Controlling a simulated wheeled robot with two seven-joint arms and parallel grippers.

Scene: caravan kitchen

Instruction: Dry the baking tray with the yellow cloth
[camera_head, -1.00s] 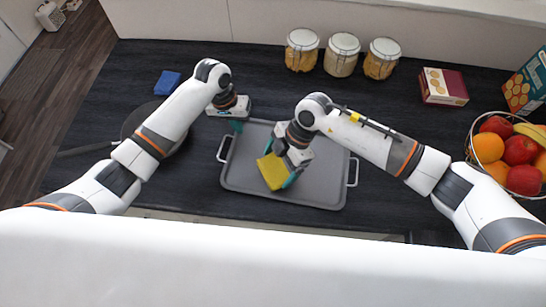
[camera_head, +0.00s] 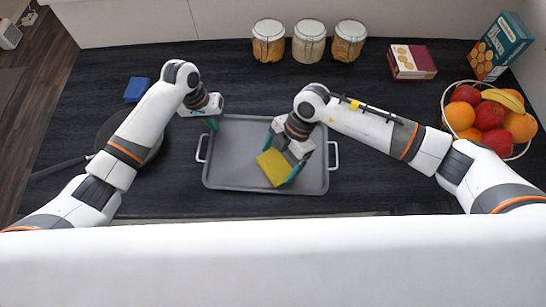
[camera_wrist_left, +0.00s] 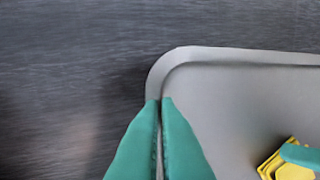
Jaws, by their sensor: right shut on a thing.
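The grey baking tray (camera_head: 235,172) lies flat on the dark worktop, a handle at each short end. My right gripper (camera_head: 283,168) is shut on the yellow cloth (camera_head: 272,168), a folded square pad, over the tray's right half. Whether the cloth touches the tray is hard to tell. My left gripper (camera_head: 212,125) is at the tray's far left corner. In the left wrist view its green fingers (camera_wrist_left: 161,100) are together at the tray's rounded corner, with nothing clearly held between them. The cloth and a green right fingertip show at that view's lower right.
A dark pan (camera_head: 112,132) stands left of the tray, partly behind my left arm, with a blue sponge (camera_head: 137,90) beyond it. Several jars (camera_head: 309,42) stand at the back. A red box (camera_head: 412,62), a teal box (camera_head: 500,45) and a fruit basket (camera_head: 490,118) are at right.

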